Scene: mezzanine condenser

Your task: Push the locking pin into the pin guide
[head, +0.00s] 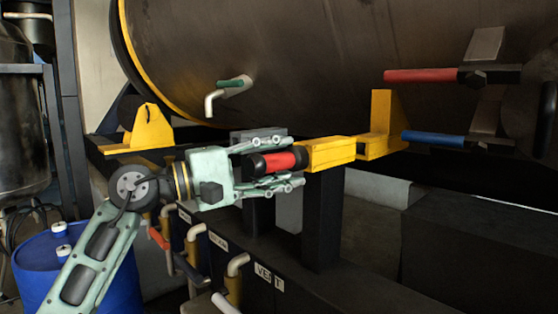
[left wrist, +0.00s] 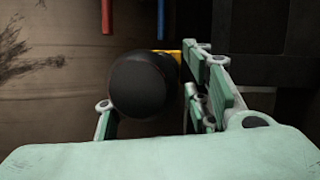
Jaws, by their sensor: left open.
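The locking pin (head: 279,161) has a red middle and black ends and lies level. Its right end meets the yellow pin guide (head: 331,152), a block on a dark post. My left gripper (head: 283,163) is open, with its fingers above and below the pin and the pin between them. In the left wrist view the pin's round black end (left wrist: 143,84) faces the camera between the open fingers (left wrist: 150,105), and a little of the yellow guide (left wrist: 170,54) shows behind it. How deep the pin sits in the guide is hidden. My right gripper is not in view.
A large dark tank (head: 300,60) fills the back. A red handle (head: 420,76) and a blue handle (head: 434,139) stick out right of the guide. Labelled valve pipes (head: 236,275) stand below. A blue drum (head: 112,290) is at lower left.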

